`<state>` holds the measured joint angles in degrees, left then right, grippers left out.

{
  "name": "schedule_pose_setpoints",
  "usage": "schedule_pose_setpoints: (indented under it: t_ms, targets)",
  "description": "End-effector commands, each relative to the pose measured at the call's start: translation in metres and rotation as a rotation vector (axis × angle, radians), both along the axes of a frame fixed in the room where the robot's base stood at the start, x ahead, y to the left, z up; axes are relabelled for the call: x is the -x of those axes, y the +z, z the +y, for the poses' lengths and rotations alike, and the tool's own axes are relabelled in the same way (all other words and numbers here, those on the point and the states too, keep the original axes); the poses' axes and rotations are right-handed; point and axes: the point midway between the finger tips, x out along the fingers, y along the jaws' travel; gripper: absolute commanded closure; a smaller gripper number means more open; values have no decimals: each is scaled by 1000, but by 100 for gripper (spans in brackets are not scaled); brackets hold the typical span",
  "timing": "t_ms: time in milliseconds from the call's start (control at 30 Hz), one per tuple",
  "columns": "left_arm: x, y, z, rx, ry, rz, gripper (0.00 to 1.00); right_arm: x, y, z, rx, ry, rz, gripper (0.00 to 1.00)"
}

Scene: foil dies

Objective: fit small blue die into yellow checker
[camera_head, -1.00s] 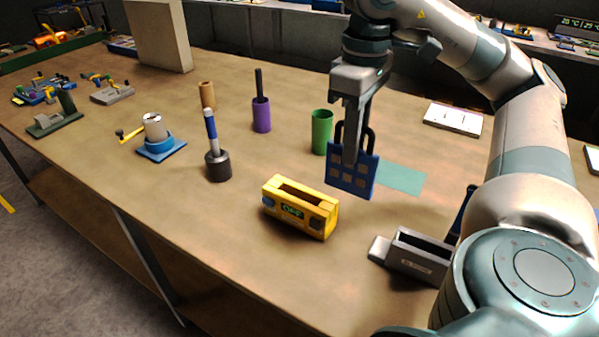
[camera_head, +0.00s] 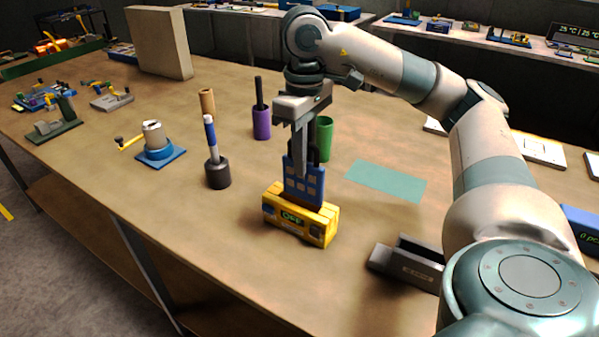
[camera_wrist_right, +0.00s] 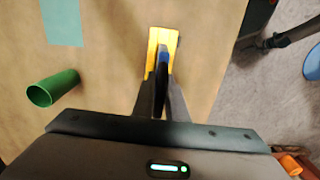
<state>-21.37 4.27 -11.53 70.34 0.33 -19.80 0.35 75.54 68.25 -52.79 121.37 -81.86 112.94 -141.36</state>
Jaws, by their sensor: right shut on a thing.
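The small blue die (camera_head: 304,185) is a flat blue plate with rows of pale squares. It is held upright by my right gripper (camera_head: 305,152), which is shut on its top. The yellow checker (camera_head: 316,232) stands on the table with a green display that seems to read OFF. The die's lower edge is at the checker's top slot; I cannot tell how deep it sits in it. In the right wrist view the checker (camera_wrist_right: 155,38) shows beyond the fingers, with the die (camera_wrist_right: 166,57) mostly hidden between them. My left gripper is not in view.
A green cup (camera_head: 324,140) stands close behind the gripper. A dark holder with a blue-white tool (camera_head: 217,172) is left of the checker. A grey slotted block (camera_head: 405,264) stands to the right. A teal mat (camera_head: 387,181) lies clear on the table.

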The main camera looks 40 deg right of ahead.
Motion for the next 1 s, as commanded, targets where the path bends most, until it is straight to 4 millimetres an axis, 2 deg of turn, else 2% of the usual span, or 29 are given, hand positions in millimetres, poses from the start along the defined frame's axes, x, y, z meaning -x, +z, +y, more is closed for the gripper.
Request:
schedule_pose_setpoints:
  t_ms: [167,567,833,1000]
  targets:
    - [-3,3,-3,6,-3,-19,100,-11,-6,1,1,0,0,100]
    - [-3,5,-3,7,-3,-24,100,-11,-10,1,1,-1,0,100]
    - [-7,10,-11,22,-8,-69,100,-10,-38,1,1,-2,2,100]
    - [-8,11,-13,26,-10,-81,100,-11,-47,1,2,-1,-1,100]
